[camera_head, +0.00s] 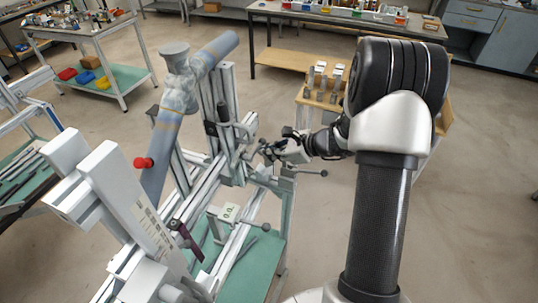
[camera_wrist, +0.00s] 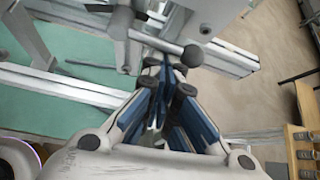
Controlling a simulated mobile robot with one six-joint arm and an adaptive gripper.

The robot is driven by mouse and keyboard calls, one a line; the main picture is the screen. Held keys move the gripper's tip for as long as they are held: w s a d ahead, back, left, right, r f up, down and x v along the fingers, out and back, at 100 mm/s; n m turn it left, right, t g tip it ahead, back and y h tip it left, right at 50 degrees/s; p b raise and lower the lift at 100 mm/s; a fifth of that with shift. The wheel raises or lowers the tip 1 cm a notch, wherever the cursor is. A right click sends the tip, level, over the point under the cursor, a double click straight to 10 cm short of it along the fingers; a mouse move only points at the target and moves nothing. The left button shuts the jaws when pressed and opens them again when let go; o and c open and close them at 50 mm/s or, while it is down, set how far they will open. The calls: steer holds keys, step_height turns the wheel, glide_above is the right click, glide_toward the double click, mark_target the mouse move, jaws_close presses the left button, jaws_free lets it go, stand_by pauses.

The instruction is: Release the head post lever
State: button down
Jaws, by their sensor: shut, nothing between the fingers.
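In the wrist view my blue-padded fingers (camera_wrist: 168,72) are shut and empty. A grey lever with a dark ball knob (camera_wrist: 192,55) lies just beyond the fingertips; I cannot tell whether they touch it. Which one is the head post lever is not clear.
Another ball-ended handle (camera_head: 323,173) sticks out right below my gripper. A red knob (camera_head: 144,162) and a small display (camera_head: 229,212) are on the jig. A wooden stand (camera_head: 310,100) is behind my arm. The floor between is clear.

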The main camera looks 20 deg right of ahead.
steer(key=shift+b, duration=0.4)
steer(key=b, duration=0.3)
steer(key=shift+r, duration=0.3)
steer(key=shift+s+a+r+n+t+h+b, duration=0.15)
steer(key=shift+r+n+t+h+b, duration=0.25)
steer(key=shift+r+b, duration=0.55)
steer(key=shift+s+a+r+n+t+h+b, duration=0.1)
steer(key=shift+r+n+t+h+b, duration=0.35)
steer(key=shift+b, duration=0.9)
steer(key=shift+a+r, duration=0.1)
steer(key=shift+r, duration=0.15)
glide_toward(259, 145)
steer(key=v, duration=0.6)
